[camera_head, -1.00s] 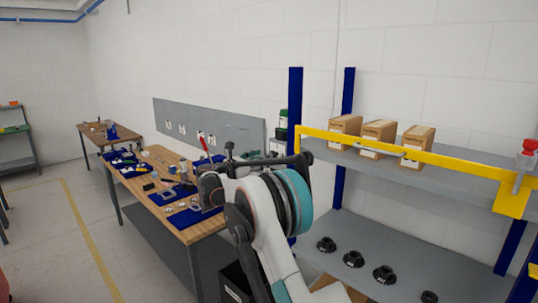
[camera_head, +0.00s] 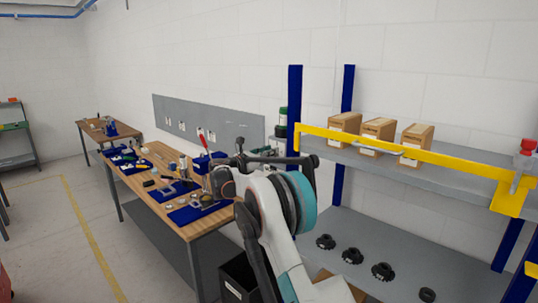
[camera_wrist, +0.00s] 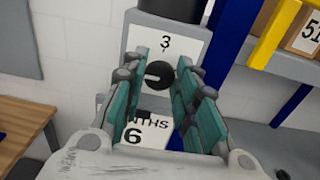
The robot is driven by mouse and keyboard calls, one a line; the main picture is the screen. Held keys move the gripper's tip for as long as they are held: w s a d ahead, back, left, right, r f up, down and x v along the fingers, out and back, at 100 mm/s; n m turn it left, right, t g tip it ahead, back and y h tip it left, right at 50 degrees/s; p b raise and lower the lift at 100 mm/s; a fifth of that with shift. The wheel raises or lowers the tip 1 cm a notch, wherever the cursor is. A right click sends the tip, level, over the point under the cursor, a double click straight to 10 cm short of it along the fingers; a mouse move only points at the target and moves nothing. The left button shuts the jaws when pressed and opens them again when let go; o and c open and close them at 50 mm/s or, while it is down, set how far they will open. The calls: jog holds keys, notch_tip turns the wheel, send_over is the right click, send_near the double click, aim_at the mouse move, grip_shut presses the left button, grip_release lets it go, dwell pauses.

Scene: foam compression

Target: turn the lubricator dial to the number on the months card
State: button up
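In the wrist view, a round black dial (camera_wrist: 160,74) sits on a light grey panel (camera_wrist: 192,38). The number 3 (camera_wrist: 166,43) shows above it. A pale mark on the dial lies towards its left side. My gripper (camera_wrist: 163,68) is open, with its two teal fingers on either side of the dial; I cannot tell whether they touch it.
A blue post (camera_head: 294,95) and a yellow rail (camera_head: 400,152) stand right of the lubricator. Several cartons (camera_head: 378,134) sit on the upper shelf, with dark round parts (camera_head: 382,271) below. A wooden bench (camera_head: 205,226) with tools is at the left.

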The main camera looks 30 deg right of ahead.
jog(key=shift+m+b, duration=0.3)
jog(key=shift+b, duration=0.05)
jog(key=shift+f+m+b, duration=0.15)
jog(key=shift+m+b, duration=1.45)
jog(key=shift+m, duration=4.3)
jog(key=shift+f+m+b, duration=0.2)
jog(key=shift+m+b, duration=1.35)
jog(key=shift+m, duration=4.35)
jog(key=shift+f+m+b, duration=0.15)
jog(key=shift+m+b, duration=1.45)
jog(key=shift+m, duration=4.3)
